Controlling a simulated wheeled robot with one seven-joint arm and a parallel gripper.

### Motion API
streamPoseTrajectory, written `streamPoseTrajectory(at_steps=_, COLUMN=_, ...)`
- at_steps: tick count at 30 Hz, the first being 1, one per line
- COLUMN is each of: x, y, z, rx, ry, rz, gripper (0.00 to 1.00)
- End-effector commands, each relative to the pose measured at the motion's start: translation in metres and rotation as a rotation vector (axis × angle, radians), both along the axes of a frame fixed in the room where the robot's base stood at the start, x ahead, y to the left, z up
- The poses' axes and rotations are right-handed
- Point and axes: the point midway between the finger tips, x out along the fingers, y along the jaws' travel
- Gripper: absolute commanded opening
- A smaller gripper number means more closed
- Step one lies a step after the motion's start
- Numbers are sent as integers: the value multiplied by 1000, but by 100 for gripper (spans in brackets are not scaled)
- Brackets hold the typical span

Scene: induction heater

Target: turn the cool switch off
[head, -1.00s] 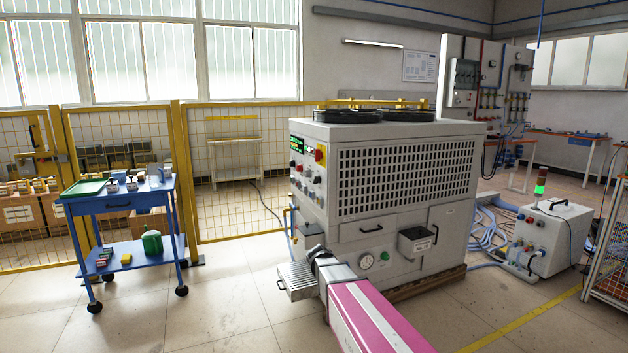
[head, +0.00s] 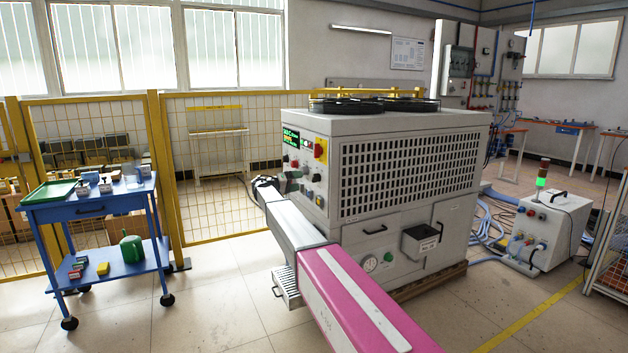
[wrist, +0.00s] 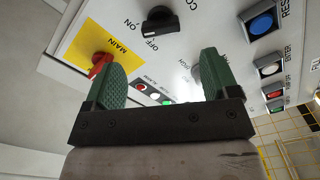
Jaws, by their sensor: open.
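The cool switch (wrist: 158,20) is a black rotary knob at the top of the wrist view, on a white panel with ON and OFF lettering and a cut-off label starting "CO". I cannot tell which setting its handle points to. My gripper (wrist: 164,68) is open and empty, its two green pads apart in front of the panel. The knob lies beyond the fingertips, between their lines, and is not held. In the head view my gripper (head: 264,184) is at the left edge of the heater's control face (head: 305,170); the knob cannot be singled out there.
A red main switch (wrist: 98,64) on a yellow plate is close to the left finger. Blue (wrist: 262,24) and white (wrist: 270,65) buttons are to the right. A blue cart (head: 95,210) stands left of the heater, with open floor between.

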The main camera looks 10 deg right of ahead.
Motion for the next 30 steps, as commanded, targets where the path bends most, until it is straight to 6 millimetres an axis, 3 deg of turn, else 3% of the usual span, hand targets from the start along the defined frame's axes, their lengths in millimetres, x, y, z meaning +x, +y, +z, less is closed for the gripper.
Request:
streamPoseTrajectory(at_steps=9, x=18, y=-55, z=-1, rx=2, ry=3, rz=-2, gripper=81)
streamPoseTrajectory(at_steps=15, x=25, y=-79, z=-1, rx=1, ry=2, rz=-1, gripper=81)
streamPoseTrajectory(at_steps=29, x=29, y=-90, z=-1, rx=2, ry=3, rz=1, gripper=81)
streamPoseTrajectory(at_steps=30, x=29, y=-90, z=-1, rx=2, ry=3, rz=1, gripper=71)
